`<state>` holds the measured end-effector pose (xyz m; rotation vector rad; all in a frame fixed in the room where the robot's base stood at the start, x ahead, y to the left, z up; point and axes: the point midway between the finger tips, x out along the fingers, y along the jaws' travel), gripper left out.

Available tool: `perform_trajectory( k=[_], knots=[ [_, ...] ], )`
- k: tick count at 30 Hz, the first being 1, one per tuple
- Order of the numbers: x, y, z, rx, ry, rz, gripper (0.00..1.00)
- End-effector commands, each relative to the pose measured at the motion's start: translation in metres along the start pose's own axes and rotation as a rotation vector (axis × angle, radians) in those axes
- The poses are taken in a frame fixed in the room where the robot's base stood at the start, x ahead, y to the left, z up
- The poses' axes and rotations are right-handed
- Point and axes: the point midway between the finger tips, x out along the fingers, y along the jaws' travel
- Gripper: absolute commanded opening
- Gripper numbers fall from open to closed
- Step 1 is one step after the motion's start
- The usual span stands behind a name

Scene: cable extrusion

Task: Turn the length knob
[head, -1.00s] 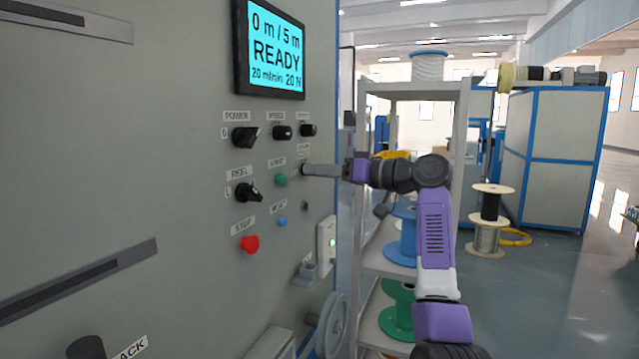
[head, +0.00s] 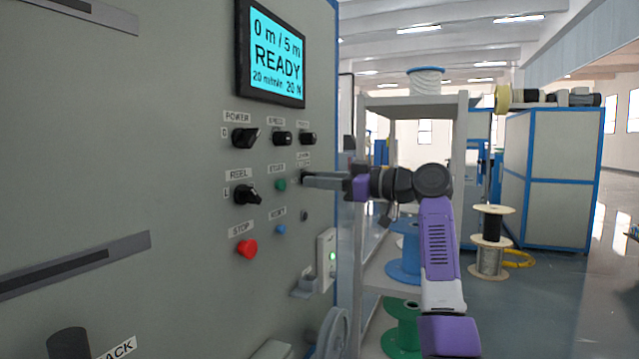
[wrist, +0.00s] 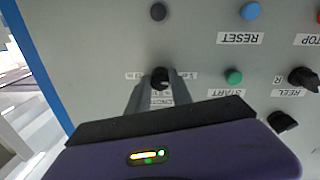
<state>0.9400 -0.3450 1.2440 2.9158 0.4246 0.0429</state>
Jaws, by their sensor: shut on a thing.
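The length knob (wrist: 160,76) is a small black knob on the grey machine panel. In the wrist view it sits between the tips of my two grey fingers. My gripper (wrist: 160,84) is shut on it, with a finger on each side. In the head view my gripper (head: 304,178) reaches the panel from the right, below the top-right knob, and its fingers hide most of the length knob. The screen (head: 276,52) reads 0 m / 5 m, READY, 20 m/min, 20 N.
Close by on the panel are a green start button (head: 281,185), a blue reset button (head: 281,229), a red stop button (head: 246,249), a black reel knob (head: 246,195) and a power knob (head: 245,138). A shelf with cable spools (head: 404,250) stands behind my arm.

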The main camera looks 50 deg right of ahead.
Motion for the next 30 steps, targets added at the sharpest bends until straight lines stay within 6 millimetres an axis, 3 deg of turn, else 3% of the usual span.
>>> perform_trajectory(
  k=[9,10,12,13,23,30],
  knots=[
    [0.0,0.0,0.004,0.003,-0.008,-0.002,0.0],
    [0.0,0.0,0.004,0.003,-0.007,-0.002,0.32],
    [0.0,0.0,0.004,0.003,-0.006,-0.002,0.46],
    [0.0,0.0,0.003,0.003,-0.006,-0.001,0.48],
    [-0.002,0.0,0.001,0.001,-0.002,0.0,0.48],
    [-0.033,0.001,0.002,0.0,-0.002,0.002,0.48]
  ],
)
